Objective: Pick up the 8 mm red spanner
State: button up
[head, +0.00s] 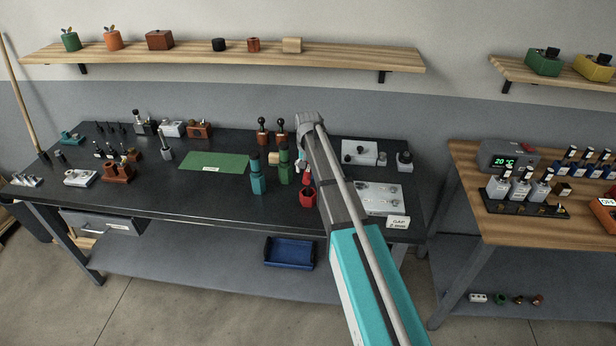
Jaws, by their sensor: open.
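A red upright piece (307,196) stands near the front of the dark bench, right of a teal one (257,178) and a green one (284,167). It is the only clearly red tool-like thing by my arm, but it is too small to read a size or confirm a spanner. My arm reaches over the bench from the lower right. My gripper (302,160) shows only in part beside the arm, just above the red piece. It is open; its fingertips are hard to make out, and I cannot tell whether they touch anything.
A green mat (214,161) lies left of the coloured pieces, with clear bench in front. Two black-knobbed tools (271,131) stand behind. A light plate (381,197) lies right of my arm. A blue tray (289,252) sits on the lower shelf.

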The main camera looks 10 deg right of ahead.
jog(key=shift+f, duration=0.25)
dwell(0.4)
grip_shut()
dwell(0.5)
